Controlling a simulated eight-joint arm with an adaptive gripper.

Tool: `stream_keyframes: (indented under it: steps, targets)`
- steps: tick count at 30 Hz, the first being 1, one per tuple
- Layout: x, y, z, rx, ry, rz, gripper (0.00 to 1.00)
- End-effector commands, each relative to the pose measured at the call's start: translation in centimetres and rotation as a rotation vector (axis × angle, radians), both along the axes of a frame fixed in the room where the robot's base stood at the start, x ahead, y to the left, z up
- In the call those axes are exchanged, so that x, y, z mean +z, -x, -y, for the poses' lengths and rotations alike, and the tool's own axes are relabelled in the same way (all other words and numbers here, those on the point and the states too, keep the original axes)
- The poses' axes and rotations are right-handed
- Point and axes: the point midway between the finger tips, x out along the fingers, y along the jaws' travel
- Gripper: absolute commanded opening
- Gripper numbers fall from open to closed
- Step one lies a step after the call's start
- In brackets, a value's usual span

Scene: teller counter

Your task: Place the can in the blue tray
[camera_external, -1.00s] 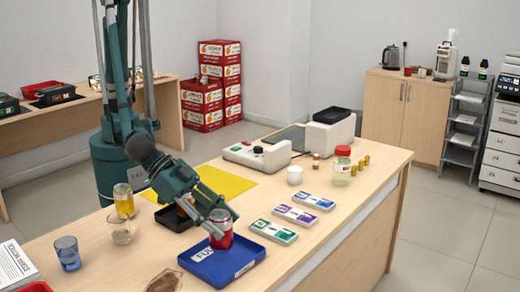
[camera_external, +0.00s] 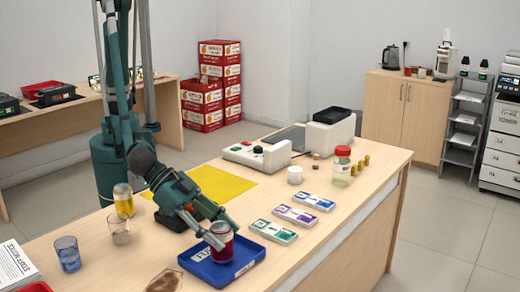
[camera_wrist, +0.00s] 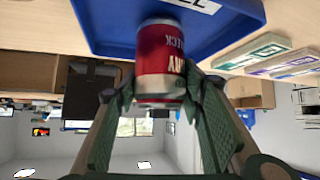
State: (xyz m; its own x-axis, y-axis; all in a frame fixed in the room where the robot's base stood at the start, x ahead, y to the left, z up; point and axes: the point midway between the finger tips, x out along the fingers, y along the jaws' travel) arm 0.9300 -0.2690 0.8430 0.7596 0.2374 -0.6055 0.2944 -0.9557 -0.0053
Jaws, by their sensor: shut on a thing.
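The red can (camera_external: 221,243) with a pale band is upright at the blue tray (camera_external: 241,271), within its outline in the external view. My gripper (camera_external: 213,238) is at the can from the left and is shut on it. In the wrist view the can (camera_wrist: 161,62) sits between the two green fingers of my gripper (camera_wrist: 165,95), with the blue tray (camera_wrist: 105,25) behind it. I cannot tell whether the can's base touches the tray floor.
A brown item (camera_external: 164,281) lies in front. A black container (camera_external: 170,219) stands behind my gripper.

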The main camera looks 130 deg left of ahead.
Motion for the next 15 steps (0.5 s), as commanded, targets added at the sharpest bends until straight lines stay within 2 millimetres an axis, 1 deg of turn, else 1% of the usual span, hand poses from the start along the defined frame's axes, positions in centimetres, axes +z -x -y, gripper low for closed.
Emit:
stream_keyframes:
  steps: [4,5,7,8,15]
  targets:
    - [-0.37,-0.01,0.01,0.0,0.0,0.0,0.21]
    - [-0.32,-0.01,0.01,0.0,0.0,0.0,0.43]
    - [-0.28,-0.01,0.01,0.0,0.0,0.0,0.52]
    - [-0.28,-0.01,0.01,0.0,0.0,0.0,0.54]
    - [-0.27,-0.01,0.01,0.0,0.0,0.0,0.54]
